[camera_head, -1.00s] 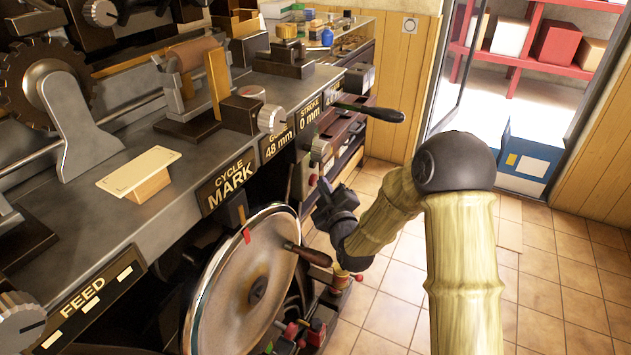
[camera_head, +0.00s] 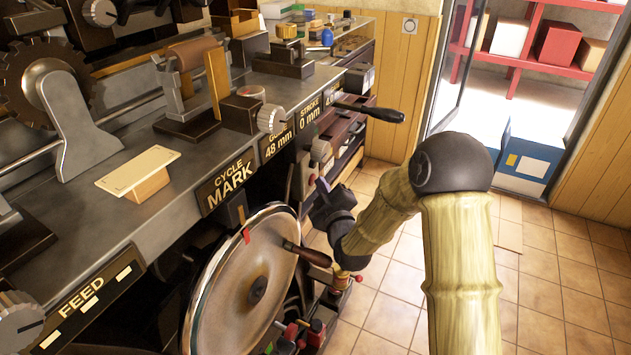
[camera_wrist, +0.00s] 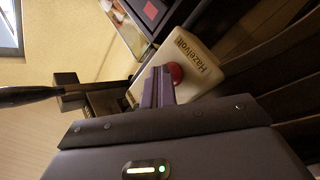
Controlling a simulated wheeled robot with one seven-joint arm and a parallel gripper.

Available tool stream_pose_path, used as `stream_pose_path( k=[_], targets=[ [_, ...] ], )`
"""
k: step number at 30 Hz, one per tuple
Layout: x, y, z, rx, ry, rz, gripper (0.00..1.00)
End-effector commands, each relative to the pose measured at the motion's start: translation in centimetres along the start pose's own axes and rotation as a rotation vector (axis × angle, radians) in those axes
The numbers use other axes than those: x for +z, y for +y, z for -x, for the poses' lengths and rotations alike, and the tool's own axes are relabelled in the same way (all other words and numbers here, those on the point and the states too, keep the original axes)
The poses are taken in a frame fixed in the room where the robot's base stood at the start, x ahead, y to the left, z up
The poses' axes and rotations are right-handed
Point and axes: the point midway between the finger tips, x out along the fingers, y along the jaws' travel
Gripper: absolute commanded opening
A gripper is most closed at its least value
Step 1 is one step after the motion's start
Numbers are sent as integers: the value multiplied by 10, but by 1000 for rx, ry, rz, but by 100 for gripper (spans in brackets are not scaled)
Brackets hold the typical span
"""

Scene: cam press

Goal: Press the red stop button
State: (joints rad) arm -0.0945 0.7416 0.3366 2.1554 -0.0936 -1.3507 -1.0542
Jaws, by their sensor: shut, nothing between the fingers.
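The red stop button (camera_wrist: 176,73) sits on a cream box (camera_wrist: 205,66) marked "Hazelvolt" in the wrist view. My gripper's closed fingers (camera_wrist: 158,86) point at the box, with their tips right beside the button in the picture. They cover part of the box, and I cannot tell whether they touch the button. In the head view my gripper (camera_head: 322,190) is at the right end of the machine front, by the small control box below the stroke label. The button is too small there to make out clearly. The fingers are shut and empty.
A large handwheel (camera_head: 245,285) with a wooden handle (camera_head: 307,255) stands just left of and below my gripper. A black-handled lever (camera_head: 370,112) sticks out above it, also seen in the wrist view (camera_wrist: 30,96). The tiled floor (camera_head: 395,300) is open to the right.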

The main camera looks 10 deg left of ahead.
Motion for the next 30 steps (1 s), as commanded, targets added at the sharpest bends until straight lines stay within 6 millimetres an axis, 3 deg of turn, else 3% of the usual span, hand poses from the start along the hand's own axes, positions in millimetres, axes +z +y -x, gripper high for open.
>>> stream_pose_path(
  k=[30],
  targets=[
    [20, 18, 26, 1, -1, 1, 0]
  ],
)
